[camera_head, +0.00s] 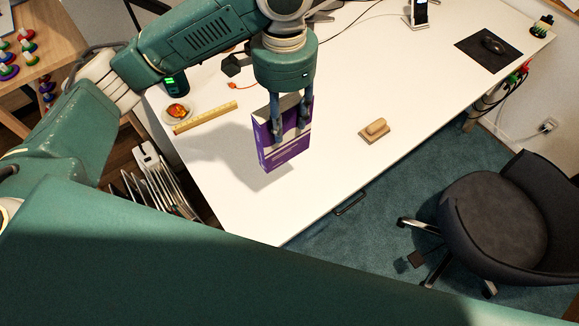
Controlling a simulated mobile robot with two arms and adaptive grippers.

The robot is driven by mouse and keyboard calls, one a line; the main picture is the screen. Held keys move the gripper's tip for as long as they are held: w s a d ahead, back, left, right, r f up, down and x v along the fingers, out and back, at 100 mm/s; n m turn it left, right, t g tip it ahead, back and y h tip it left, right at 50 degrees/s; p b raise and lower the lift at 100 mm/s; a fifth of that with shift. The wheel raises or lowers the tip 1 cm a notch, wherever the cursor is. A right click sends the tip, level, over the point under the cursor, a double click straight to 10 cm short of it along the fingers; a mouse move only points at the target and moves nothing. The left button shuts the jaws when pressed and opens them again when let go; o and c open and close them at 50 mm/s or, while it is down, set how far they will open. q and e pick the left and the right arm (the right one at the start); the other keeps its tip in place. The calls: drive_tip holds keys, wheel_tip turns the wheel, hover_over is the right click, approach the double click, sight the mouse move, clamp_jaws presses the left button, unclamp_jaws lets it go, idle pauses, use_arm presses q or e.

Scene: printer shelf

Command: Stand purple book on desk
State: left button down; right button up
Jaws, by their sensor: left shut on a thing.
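The purple book (286,148) is upright in my left gripper (289,122), over the near left part of the white desk (340,75). My left gripper points down and is shut on the top part of the book, with its fingers on the cover. The book's shadow falls on the desk to its left. I cannot tell whether the book's bottom edge touches the desk or hangs just above it. My right gripper is not in view.
A wooden block (375,130) lies right of the book. A yellow ruler (206,117) and a small plate (177,112) are to the left. A mouse (493,44) on a dark pad is at the far right. An office chair (495,215) stands beside the desk. The desk's middle is clear.

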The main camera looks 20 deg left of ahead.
use_arm(q)
hover_over(285, 162)
drive_tip(key=s, duration=0.1)
wheel_tip(285, 162, down, 6)
drive_tip(key=f, duration=0.2)
drive_tip(key=f+p, duration=0.1)
drive_tip(key=f, duration=0.1)
drive_tip(key=w+f, duration=0.1)
drive_tip(key=f, duration=0.2)
drive_tip(key=shift+w+a, duration=0.1)
wheel_tip(285, 162, down, 5)
drive_tip(key=shift+p, duration=0.55)
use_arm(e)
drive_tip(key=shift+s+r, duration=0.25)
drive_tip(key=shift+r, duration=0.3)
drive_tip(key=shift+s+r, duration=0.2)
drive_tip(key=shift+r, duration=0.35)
use_arm(q)
drive_tip(key=shift+s+f, duration=0.1)
drive_tip(key=shift+s, duration=0.1)
drive_tip(key=c, duration=1.1)
unclamp_jaws()
